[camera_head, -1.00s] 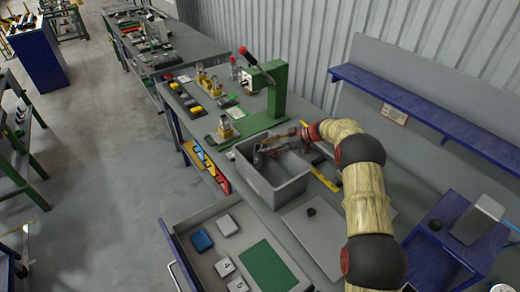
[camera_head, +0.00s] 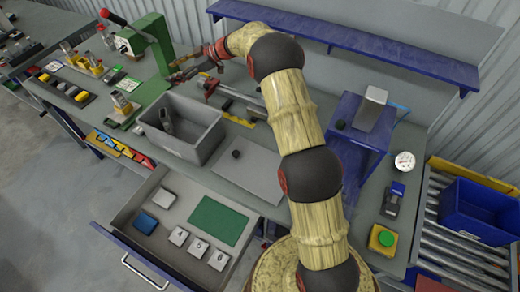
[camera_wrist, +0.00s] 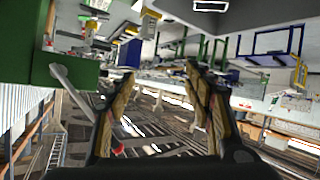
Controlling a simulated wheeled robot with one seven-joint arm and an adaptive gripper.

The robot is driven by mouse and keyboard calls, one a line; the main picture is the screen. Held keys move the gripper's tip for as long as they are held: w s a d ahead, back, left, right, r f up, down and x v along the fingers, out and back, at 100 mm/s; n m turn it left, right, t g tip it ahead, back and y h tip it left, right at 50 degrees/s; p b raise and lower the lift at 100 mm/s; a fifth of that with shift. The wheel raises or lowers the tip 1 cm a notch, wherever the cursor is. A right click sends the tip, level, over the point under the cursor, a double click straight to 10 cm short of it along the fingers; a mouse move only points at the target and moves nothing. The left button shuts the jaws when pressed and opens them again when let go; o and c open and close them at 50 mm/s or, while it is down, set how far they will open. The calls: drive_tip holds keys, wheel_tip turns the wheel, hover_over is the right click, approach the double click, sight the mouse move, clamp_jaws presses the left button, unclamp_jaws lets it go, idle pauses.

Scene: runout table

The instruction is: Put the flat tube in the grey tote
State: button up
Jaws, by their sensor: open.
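The grey tote (camera_head: 208,149) stands on the bench, left of centre in the head view. Inside it, near its left end, is a narrow dark grey piece (camera_head: 166,120) that looks like the flat tube. It seems to lean in the tote, but its lower end is hard to make out. My gripper (camera_head: 192,79) is behind the tote, apart from it and from the piece. In the wrist view my gripper (camera_wrist: 158,110) has its two fingers spread with nothing between them.
A green press (camera_head: 153,45) stands behind the tote to the left. An open drawer (camera_head: 122,222) holds a blue block, several numbered pale blocks and a green mat. A blue shelf (camera_head: 340,42) runs behind my arm.

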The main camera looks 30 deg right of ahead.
drive_tip(key=d+r+m+t+h, duration=0.2)
drive_tip(key=d+r+t+h, duration=0.15)
drive_tip(key=r, duration=0.75)
drive_tip(key=d+r+m+t+h, duration=0.2)
drive_tip(key=r+m+t, duration=0.15)
drive_tip(key=r, duration=0.75)
drive_tip(key=s+d+r+m+t+h, duration=0.1)
drive_tip(key=s+d+r+m+h, duration=0.1)
drive_tip(key=s+d+r+h, duration=0.3)
drive_tip(key=s+d+r+m+h, duration=0.1)
drive_tip(key=s+r+m, duration=0.15)
drive_tip(key=s, duration=0.45)
drive_tip(key=s+d+f+m+g+h, duration=0.1)
drive_tip(key=s+f+m+g, duration=0.15)
drive_tip(key=s, duration=0.85)
drive_tip(key=s+d+f+m+g+h, duration=0.1)
drive_tip(key=s+d+f+m+h, duration=0.15)
drive_tip(key=s, duration=0.85)
drive_tip(key=s+a+f+g+y, duration=0.1)
drive_tip(key=s+f, duration=0.3)
drive_tip(key=s, duration=0.4)
drive_tip(key=s+a+f+g+y, duration=0.1)
drive_tip(key=s+a+f+g, duration=0.1)
drive_tip(key=s+a+f, duration=0.2)
drive_tip(key=s+a+f+g+y, duration=0.1)
drive_tip(key=s+f, duration=0.3)
drive_tip(key=s, duration=0.7)
drive_tip(key=shift+s+a+f+g+y, duration=0.35)
drive_tip(key=shift+a+g, duration=0.3)
drive_tip(key=shift+a, duration=0.25)
